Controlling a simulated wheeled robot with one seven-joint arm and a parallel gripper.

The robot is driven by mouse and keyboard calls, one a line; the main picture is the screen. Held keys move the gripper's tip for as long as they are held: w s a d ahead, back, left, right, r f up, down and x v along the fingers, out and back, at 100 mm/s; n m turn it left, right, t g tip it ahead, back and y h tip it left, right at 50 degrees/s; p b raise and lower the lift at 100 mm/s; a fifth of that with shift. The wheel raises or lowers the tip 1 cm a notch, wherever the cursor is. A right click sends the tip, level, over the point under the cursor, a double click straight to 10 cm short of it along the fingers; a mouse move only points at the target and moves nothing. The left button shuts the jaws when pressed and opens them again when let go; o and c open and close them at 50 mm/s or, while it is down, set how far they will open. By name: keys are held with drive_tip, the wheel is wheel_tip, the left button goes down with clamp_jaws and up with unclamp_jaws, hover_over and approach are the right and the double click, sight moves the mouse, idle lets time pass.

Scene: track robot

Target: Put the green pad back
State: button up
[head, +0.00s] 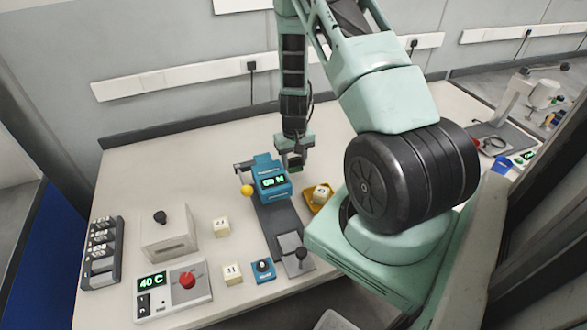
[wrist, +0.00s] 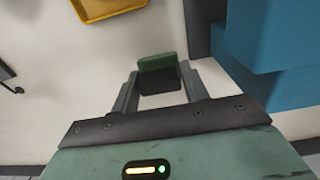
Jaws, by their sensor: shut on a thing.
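My gripper (wrist: 158,92) is shut on the green pad (wrist: 157,62), which shows between the fingers with a dark block-like lower part. In the head view my gripper (head: 291,161) hangs just behind and to the right of the blue device (head: 270,184), above the table. The pad cannot be made out clearly there. In the wrist view the blue device (wrist: 275,45) stands close on the right, apart from the pad. The pad's original place cannot be told from these frames.
A yellow tray (wrist: 110,8) lies near; in the head view the tray (head: 311,207) holds a cream block. The blue device sits on a dark track (head: 283,224). The back left table is clear.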

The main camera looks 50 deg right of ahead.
sight(295, 165)
drive_tip(key=shift+f+p, duration=0.45)
drive_tip(key=shift+f, duration=1.5)
drive_tip(key=shift+f, duration=0.1)
drive_tip(key=o, duration=0.7)
